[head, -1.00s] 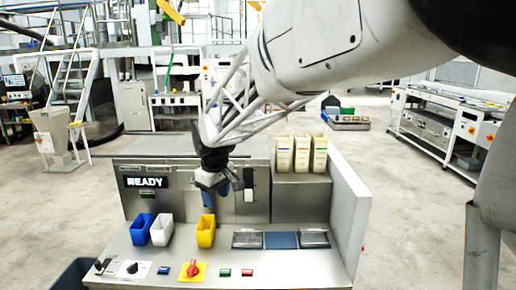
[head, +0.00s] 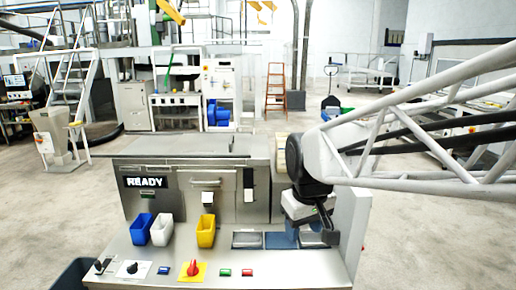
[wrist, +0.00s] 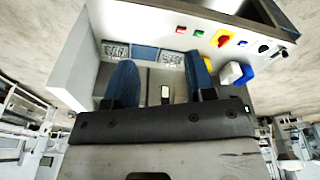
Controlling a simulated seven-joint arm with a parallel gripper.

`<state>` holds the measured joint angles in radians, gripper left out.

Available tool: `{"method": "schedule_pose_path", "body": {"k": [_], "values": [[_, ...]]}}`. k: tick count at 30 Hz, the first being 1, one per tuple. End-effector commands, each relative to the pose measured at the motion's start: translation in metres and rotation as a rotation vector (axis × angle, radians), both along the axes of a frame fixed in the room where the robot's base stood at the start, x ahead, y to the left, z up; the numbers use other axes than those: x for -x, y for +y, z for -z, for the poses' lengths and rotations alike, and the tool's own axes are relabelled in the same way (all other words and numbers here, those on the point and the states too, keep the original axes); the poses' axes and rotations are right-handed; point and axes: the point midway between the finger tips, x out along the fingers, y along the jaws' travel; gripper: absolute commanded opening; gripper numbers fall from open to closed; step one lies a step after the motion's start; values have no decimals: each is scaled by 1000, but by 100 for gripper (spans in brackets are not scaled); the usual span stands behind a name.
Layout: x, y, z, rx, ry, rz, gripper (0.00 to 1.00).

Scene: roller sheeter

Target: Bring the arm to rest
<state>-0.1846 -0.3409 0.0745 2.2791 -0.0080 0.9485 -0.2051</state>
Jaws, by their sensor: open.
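My gripper (head: 311,228) hangs over the right part of the sheeter's worktop (head: 222,265) in the head view, in front of the right side panel. In the wrist view the gripper (wrist: 160,78) shows two blue fingers spread well apart with nothing between them. My arm comes in from the right edge of the head view. The gripper partly hides the rightmost of the shallow trays (head: 247,240) and most of the cream containers (head: 281,160).
A blue bin (head: 141,228), a white bin (head: 161,230) and a yellow bin (head: 206,231) stand on the worktop. A red knob (head: 193,268) on a yellow plate and several buttons line the front. A display (head: 146,182) reads READY. The side panel (head: 352,225) rises close beside the gripper.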

Motion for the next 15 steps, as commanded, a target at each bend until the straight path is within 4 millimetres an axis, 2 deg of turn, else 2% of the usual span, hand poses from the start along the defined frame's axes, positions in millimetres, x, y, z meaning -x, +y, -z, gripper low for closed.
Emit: {"method": "schedule_pose_path", "body": {"k": [6, 15], "values": [[48, -33, 7, -14, -15, 121, 50], [111, -68, 25, -33, -35, 285, 50]]}}
